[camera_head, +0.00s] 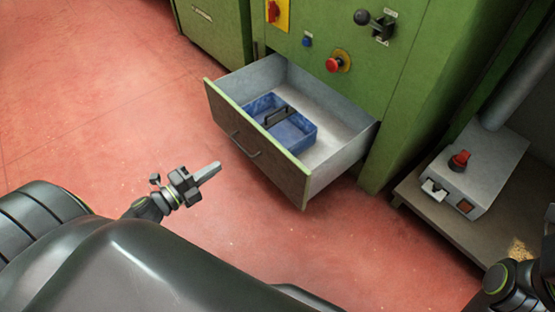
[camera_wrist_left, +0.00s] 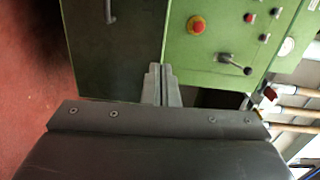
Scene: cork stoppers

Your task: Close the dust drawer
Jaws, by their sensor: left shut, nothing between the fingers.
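The dust drawer (camera_head: 262,150) stands pulled out of the green machine in the head view. It has a dark front with a bar handle (camera_head: 244,145), and a blue tray with a dark handle (camera_head: 290,132) lies inside. My left gripper (camera_head: 217,166) is shut and empty, in front of and apart from the drawer front, left of the handle's lower end in the picture. In the left wrist view its fingers (camera_wrist_left: 162,80) are together, pointing toward a dark panel with a handle (camera_wrist_left: 110,40), likely the drawer front. My right arm shows at the lower right; its gripper is mostly cut off.
The green machine (camera_head: 400,115) carries a red button (camera_head: 338,61) and a lever (camera_head: 375,22) above the drawer. A grey box with a red switch (camera_head: 478,172) stands on a low platform at right. The red floor (camera_head: 120,110) left of the drawer is clear.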

